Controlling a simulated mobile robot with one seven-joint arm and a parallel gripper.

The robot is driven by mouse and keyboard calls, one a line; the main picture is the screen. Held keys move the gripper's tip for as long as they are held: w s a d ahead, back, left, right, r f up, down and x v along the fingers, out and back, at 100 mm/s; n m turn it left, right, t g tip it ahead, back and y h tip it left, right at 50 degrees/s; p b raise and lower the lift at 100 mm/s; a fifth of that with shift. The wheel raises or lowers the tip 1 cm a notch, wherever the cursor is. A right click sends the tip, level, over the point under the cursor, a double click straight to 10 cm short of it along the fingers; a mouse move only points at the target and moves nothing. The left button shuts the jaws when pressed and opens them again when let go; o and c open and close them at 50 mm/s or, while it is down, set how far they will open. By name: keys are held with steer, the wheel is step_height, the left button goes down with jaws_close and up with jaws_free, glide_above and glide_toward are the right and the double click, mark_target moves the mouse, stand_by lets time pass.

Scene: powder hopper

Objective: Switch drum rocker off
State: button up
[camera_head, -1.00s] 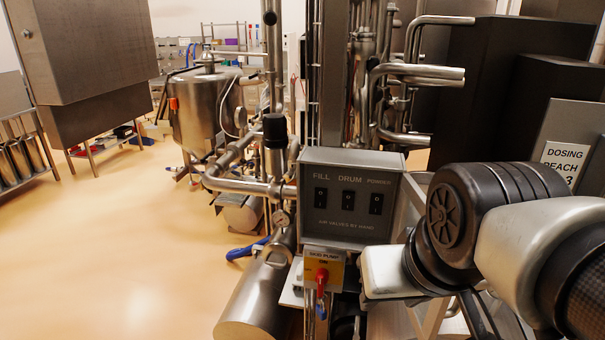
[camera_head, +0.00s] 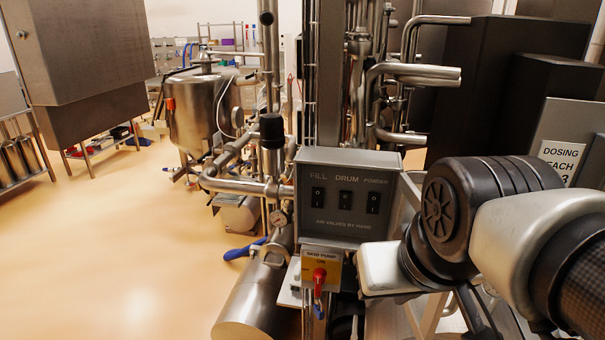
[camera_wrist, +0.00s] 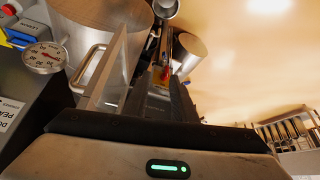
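The grey control box (camera_head: 345,225) stands in the middle of the head view, labelled FILL, DRUM and POWDER. Each label has a black rocker under it. The DRUM rocker (camera_head: 345,200) is the middle one, between the FILL rocker (camera_head: 318,197) and the POWDER rocker (camera_head: 373,203). Their tilt is too small to read. My gripper (camera_wrist: 165,140) shows its body and green light along the bottom of the wrist view. In the head view my arm's end is just right of and below the box, apart from the rockers. Its fingers cannot be made out clearly. No rocker is recognisable in the wrist view.
A yellow skid pump plate with a red switch (camera_head: 319,275) sits below the box. Steel pipes (camera_head: 240,186) run left of it, and a horizontal cylinder (camera_head: 255,305) lies below. A dosing sign (camera_head: 560,160) is at right. The floor at left is open.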

steer(key=w+r+n+b, duration=0.1)
steer(key=w+n, duration=0.1)
steer(key=w, duration=0.1)
steer(key=w+r+n+b, duration=0.1)
steer(key=w+n+b, duration=0.1)
steer(key=w, duration=0.1)
steer(key=w+r+n+b, duration=0.1)
steer(key=w+n+b, duration=0.1)
steer(key=w, duration=0.1)
steer(key=shift+a+r+h, duration=0.25)
steer(key=shift+r+h, duration=0.05)
jaws_close()
steer(key=w+a+r+n+b, duration=0.1)
steer(key=w+n+b, duration=0.4)
steer(key=w, duration=0.8)
steer(key=r+n, duration=0.1)
steer(key=n, duration=0.2)
steer(key=shift+w+a+r+n+g+h, duration=0.3)
steer(key=shift+w+a+r+n+g, duration=0.05)
steer(key=shift+w+a+n+g, duration=0.05)
